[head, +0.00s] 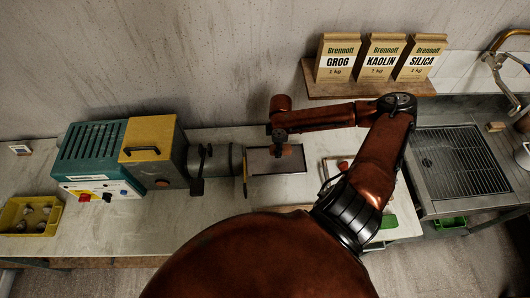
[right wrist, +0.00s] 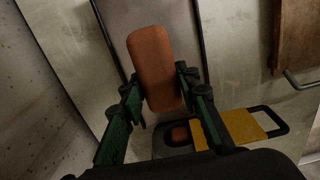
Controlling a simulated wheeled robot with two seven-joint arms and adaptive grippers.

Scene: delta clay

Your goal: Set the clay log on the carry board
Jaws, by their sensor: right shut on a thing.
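A reddish-brown clay log (right wrist: 154,67) with rounded ends lies between the fingers of my right gripper (right wrist: 160,100) in the right wrist view. The fingers are shut on its near end, and its far end sticks out over a grey panel with a dark rim (right wrist: 180,15). I cannot tell whether it touches the panel. In the head view my right gripper (head: 280,145) is above this panel (head: 290,166), and the log is hard to make out. My left gripper is not in view.
A teal and yellow machine (head: 150,152) stands left of the panel. A yellow plate (right wrist: 245,128) is at its outlet. A yellow bin (head: 30,216) is at far left, a sink (head: 458,165) at right, and a shelf with several labelled packs (head: 380,58) behind.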

